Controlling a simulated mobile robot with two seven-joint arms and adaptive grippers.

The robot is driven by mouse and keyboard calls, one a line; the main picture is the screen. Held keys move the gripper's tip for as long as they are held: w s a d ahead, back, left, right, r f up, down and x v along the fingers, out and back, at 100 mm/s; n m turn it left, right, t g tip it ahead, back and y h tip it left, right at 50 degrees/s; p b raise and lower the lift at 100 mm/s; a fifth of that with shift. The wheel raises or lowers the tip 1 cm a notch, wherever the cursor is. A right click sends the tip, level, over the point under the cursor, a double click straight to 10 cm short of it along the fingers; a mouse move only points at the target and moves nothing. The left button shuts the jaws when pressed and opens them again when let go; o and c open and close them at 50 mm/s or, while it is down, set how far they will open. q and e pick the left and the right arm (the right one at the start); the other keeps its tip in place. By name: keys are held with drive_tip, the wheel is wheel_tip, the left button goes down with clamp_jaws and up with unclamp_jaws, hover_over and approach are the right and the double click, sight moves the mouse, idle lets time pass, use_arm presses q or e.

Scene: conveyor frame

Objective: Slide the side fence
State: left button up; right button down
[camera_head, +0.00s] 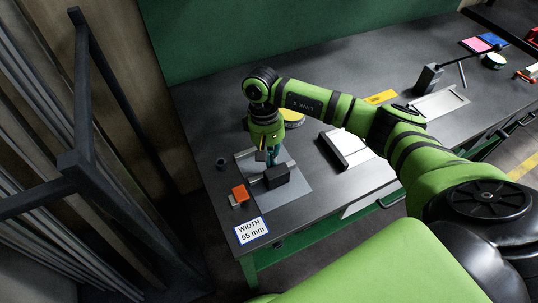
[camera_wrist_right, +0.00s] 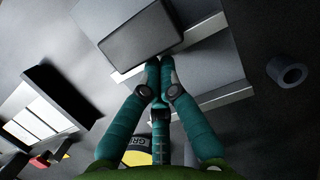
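A light grey metal plate with raised strips (camera_head: 296,188) lies at the near left of the bench. A dark block (camera_head: 277,177) sits on it; which part is the side fence is not clear to me. In the right wrist view the dark block (camera_wrist_right: 142,36) is at the top, beside pale metal strips (camera_wrist_right: 222,94). My right gripper (camera_head: 270,157) points down just behind the block. Its teal fingertips (camera_wrist_right: 160,68) meet at the block's edge with nothing visible between them; contact is hard to tell. My left gripper is not in view.
A sign reading "WIDTH 55 mm" (camera_head: 251,230) and an orange-red block (camera_head: 240,193) are at the near left. A small dark cylinder (camera_head: 220,162) stands left of the plate. A white-topped fixture (camera_head: 346,148) is to the right. A dark metal frame (camera_head: 78,165) stands left of the bench.

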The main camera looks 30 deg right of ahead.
drive_tip(key=v, duration=1.2)
